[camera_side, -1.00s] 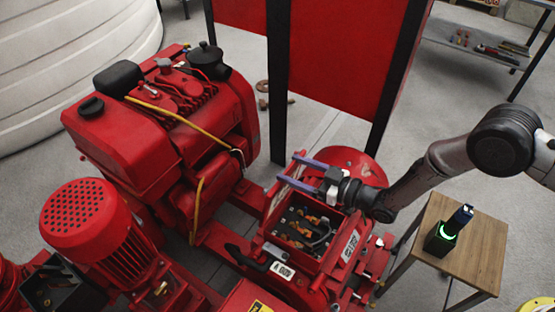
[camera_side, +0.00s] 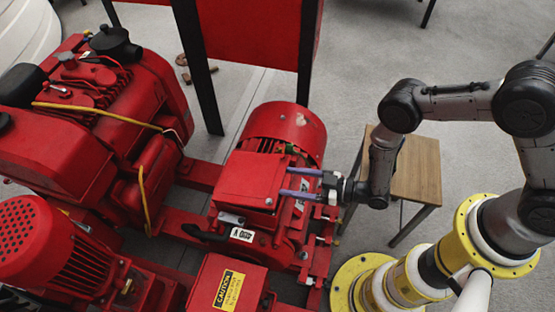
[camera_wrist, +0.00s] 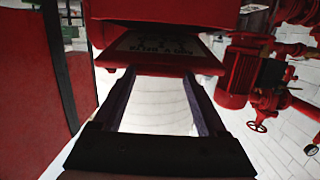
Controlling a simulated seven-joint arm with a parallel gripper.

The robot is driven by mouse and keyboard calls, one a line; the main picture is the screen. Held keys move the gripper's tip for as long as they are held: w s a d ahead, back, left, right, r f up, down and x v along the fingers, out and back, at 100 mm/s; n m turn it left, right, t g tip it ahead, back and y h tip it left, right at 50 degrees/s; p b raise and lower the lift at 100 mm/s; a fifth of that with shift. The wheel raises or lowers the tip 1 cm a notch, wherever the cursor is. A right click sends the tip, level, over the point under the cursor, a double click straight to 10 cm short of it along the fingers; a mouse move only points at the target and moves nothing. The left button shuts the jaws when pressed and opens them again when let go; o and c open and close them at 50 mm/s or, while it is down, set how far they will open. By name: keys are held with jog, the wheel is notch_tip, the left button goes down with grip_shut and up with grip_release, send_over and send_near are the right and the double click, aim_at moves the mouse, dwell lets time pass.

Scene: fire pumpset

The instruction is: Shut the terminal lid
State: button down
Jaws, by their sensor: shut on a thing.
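The red terminal lid (camera_side: 250,178) lies over the top of the terminal box on the red motor (camera_side: 288,128). The terminals inside are hidden. I cannot tell whether the lid sits fully flush. My gripper (camera_side: 281,182) is at the lid's right edge, its two blue-purple fingers reaching left, one behind the other. The jaws are shut on the lid, with the fingers still spaced apart. In the wrist view, the fingers (camera_wrist: 158,76) point at the box's lettered side plate (camera_wrist: 150,46), under a red overhanging edge (camera_wrist: 165,10).
A black lever handle (camera_side: 205,233) and a white label (camera_side: 242,235) sit in front of the box. A red box with a yellow caution label (camera_side: 229,290) is nearer. The red engine (camera_side: 90,110) stands left. A wooden stool (camera_side: 416,170) stands behind my arm at right.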

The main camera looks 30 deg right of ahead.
jog(key=shift+n+t+y, duration=0.3)
jog(key=shift+t+y, duration=0.2)
jog(key=shift+y, duration=0.4)
jog(key=shift+w+a+f, duration=0.1)
jog(key=shift+a+f, duration=0.05)
jog(key=shift+f, duration=0.65)
jog(key=shift+w+a+f, duration=0.1)
jog(key=shift+w+f, duration=0.05)
jog(key=shift+f, duration=0.65)
jog(key=shift+w+a+f, duration=0.1)
jog(key=shift+a+f, duration=0.05)
jog(key=shift+f, duration=0.65)
grip_release()
jog(key=v, duration=1.5)
jog(key=shift+s+f, duration=0.2)
jog(key=shift+s, duration=0.2)
jog(key=shift+d, duration=0.1)
